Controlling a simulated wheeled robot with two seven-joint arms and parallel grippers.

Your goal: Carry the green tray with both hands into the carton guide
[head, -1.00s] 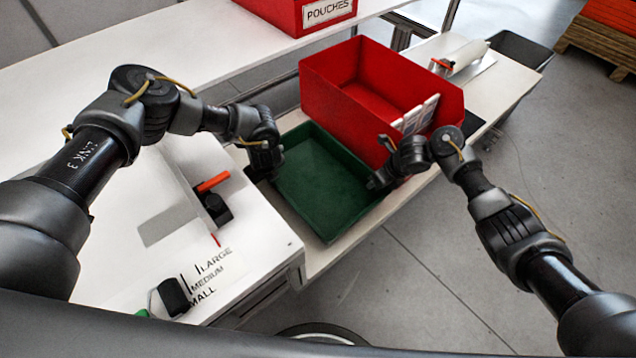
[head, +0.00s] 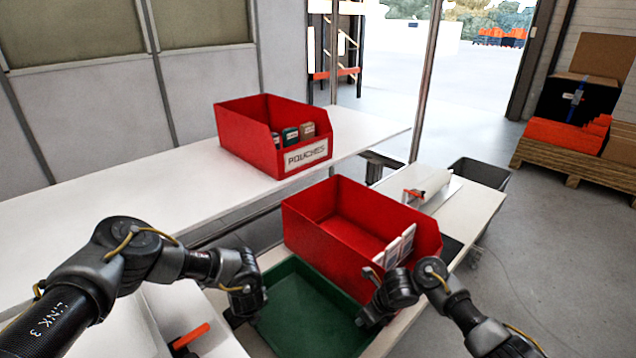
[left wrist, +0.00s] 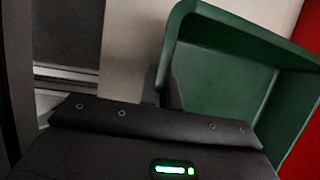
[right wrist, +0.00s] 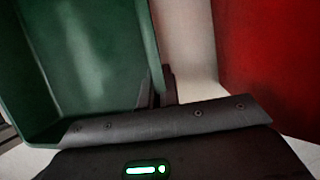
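The green tray (head: 310,315) is a shallow rectangular box at the bottom centre of the head view, in front of a red bin. My left gripper (head: 248,300) is at its left wall. In the left wrist view the fingers (left wrist: 163,88) sit close together on either side of the tray wall (left wrist: 178,35). My right gripper (head: 368,318) is at the right wall. In the right wrist view its fingers (right wrist: 156,92) straddle the wall (right wrist: 146,40). I cannot identify the carton guide with certainty.
The open red bin (head: 325,235), with white cards (head: 397,247) at its front right, stands right behind the tray. A red POUCHES bin (head: 250,140) holds several packs on the white back table (head: 130,205). An orange-handled tool (head: 190,336) is at lower left.

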